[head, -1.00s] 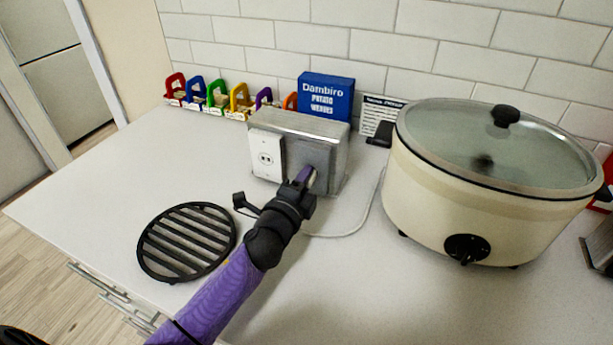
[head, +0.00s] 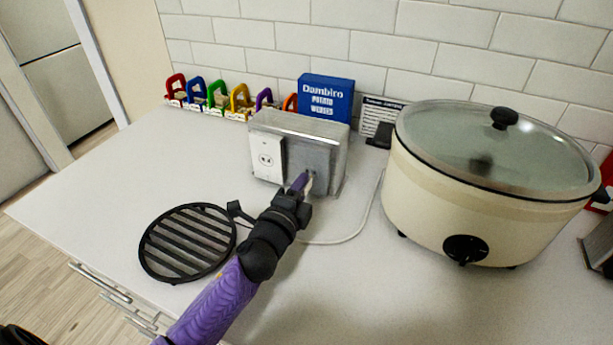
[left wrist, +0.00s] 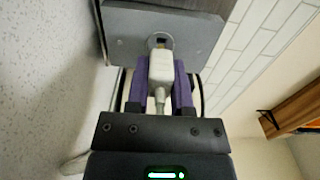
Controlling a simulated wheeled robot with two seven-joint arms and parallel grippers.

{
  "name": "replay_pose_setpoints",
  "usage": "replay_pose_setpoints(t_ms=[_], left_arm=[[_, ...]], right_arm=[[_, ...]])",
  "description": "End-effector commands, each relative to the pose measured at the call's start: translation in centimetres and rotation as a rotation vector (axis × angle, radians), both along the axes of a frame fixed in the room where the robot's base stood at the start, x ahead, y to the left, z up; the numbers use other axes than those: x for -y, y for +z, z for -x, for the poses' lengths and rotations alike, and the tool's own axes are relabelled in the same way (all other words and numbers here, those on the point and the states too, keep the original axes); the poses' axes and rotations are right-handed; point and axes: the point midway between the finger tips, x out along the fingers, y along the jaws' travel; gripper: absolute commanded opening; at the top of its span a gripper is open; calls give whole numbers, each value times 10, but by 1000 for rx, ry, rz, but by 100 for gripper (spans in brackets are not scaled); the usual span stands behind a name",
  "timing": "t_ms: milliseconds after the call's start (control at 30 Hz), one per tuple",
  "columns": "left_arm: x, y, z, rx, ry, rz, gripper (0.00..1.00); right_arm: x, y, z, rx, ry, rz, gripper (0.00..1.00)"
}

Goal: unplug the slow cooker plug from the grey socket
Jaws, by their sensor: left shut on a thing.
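The grey socket (head: 312,173) is on the front of a metal box, to the right of a white outlet plate. In the left wrist view the grey socket (left wrist: 161,41) is just beyond the plug, with part of its opening showing. My left gripper (head: 304,185) is in front of it, its purple fingers shut on the pale slow cooker plug (left wrist: 157,74). The plug's head is close to the socket; I cannot tell whether its prongs are still inside. The cream slow cooker (head: 450,205) with glass lid stands at the right.
A black round grate (head: 187,242) lies on the counter at left. A pale cord (head: 345,238) runs from the box area toward the cooker. A blue box (head: 326,97), coloured holders (head: 215,97) and a small sign stand by the tiled wall.

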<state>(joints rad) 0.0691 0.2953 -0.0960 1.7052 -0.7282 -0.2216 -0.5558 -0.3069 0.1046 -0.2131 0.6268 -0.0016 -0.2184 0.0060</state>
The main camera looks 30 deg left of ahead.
Motion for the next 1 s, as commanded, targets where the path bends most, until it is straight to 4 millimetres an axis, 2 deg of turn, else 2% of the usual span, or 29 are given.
replay_pose_setpoints(t_ms=[1000], left_arm=[[2, 0, 39, 0, 0, 0, 0]], right_arm=[[0, 9, -1, 3, 0, 0, 83]])
